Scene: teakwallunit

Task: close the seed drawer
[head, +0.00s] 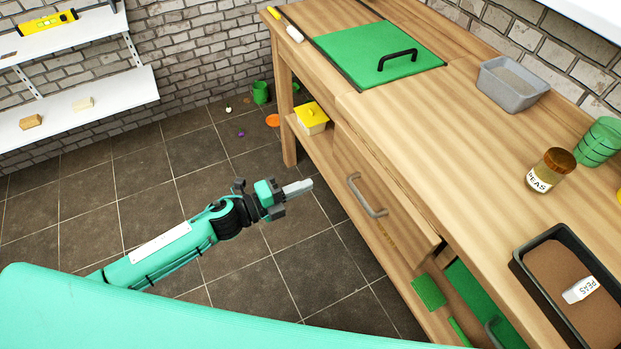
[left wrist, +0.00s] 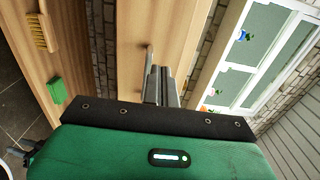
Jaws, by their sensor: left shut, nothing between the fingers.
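The wooden drawer front (head: 385,215) with a grey bar handle (head: 368,195) is set in the near side of the workbench. Faint lettering shows on it, too small to read. It seems to stand out a little from the bench, but how far I cannot tell. My left gripper (head: 298,187) is shut and empty, in the air left of the handle and apart from it. In the left wrist view its closed fingers (left wrist: 160,86) point at a wooden face, beside a grey bar that looks like the handle (left wrist: 149,58). My right gripper is not in view.
The bench top holds a green lid (head: 375,50), a grey tub (head: 512,84), a peas jar (head: 550,170), green pots (head: 598,142) and a black tray (head: 524,272). A yellow-lidded box (head: 311,117) sits on the lower shelf. Tiled floor (head: 130,215) left of the bench is mostly clear.

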